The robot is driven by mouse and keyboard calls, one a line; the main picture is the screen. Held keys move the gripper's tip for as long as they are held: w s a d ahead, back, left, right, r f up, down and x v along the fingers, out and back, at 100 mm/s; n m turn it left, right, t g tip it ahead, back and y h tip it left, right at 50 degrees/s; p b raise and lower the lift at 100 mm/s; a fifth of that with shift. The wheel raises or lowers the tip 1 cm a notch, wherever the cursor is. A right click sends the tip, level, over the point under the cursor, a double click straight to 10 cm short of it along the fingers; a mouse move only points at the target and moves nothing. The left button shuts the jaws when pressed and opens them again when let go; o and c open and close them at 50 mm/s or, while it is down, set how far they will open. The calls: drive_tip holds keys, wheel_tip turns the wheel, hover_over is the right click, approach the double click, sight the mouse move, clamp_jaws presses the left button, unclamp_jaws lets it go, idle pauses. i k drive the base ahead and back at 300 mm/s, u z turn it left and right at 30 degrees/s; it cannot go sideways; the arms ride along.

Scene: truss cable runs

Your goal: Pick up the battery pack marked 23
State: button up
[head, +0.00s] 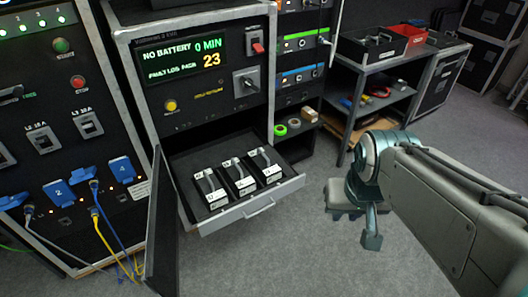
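Three dark battery packs with white labels and grey handles lie side by side in an open drawer (270,208) below a cabinet display. They are the left pack (212,191), the middle pack (239,178) and the right pack (267,166). Their label marks are too small to read, so I cannot tell which is marked 23. The display (183,59) reads "NO BATTERY 0 MIN" and "23". My gripper (358,222) is to the right of the drawer, apart from it, over the carpet. The view does not show whether its fingers are open or shut.
An open dark door panel (162,230) stands left of the drawer. Cables hang from blue plugs (121,169) on the left rack. A shelf unit (382,85) with trays stands at back right. Grey carpet in front of the drawer is clear.

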sight(269, 173)
drive_tip(key=u, duration=0.25)
drive_tip(key=i, duration=1.15)
drive_tip(key=z, duration=0.3)
